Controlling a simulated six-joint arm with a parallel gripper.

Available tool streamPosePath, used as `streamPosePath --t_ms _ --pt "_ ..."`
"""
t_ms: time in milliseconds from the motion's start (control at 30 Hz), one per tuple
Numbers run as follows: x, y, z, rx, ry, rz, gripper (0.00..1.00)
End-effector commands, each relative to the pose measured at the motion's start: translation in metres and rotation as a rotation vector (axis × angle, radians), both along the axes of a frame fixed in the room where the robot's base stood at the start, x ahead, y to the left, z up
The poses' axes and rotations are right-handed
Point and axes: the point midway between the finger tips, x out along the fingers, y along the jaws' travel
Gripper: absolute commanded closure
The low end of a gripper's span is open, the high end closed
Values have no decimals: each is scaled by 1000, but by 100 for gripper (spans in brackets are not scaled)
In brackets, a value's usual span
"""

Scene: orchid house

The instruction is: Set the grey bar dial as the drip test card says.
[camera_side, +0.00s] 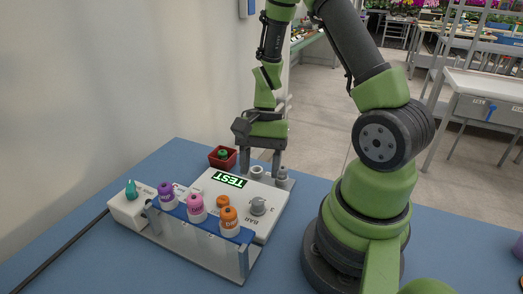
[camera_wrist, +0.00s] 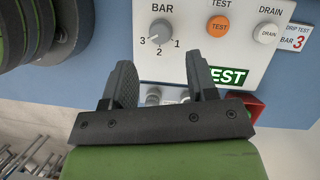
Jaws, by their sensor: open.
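The grey bar dial (camera_wrist: 161,29) is on the white panel (camera_wrist: 205,62), under the word BAR, with 3, 2 and 1 around its lower side. I cannot tell for certain where its pointer stands. It also shows in the side view (camera_side: 258,206) near the panel's right edge. The drip test card (camera_wrist: 294,38) reads BAR 3, at the right of the wrist view. My gripper (camera_wrist: 161,72) is open and empty, its fingers apart from the dial. In the side view my gripper (camera_side: 260,169) hangs over the panel's far end, beyond the TEST display (camera_side: 229,179).
An orange TEST button (camera_wrist: 218,26) and white DRAIN button (camera_wrist: 265,32) share the panel. In front stands a blue-topped rack (camera_side: 188,216) with purple, pink and orange bottles. A red pot (camera_side: 222,157) sits behind the panel.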

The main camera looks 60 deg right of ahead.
Motion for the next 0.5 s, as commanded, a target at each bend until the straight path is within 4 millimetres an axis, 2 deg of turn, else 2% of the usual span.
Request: streamPosePath --t_ms 100,200,500 --pt "2 -7 16 -2 -3 -1 47" --pt "3 -10 25 -1 -2 -1 47" --pt "2 -12 29 -1 2 0 47"
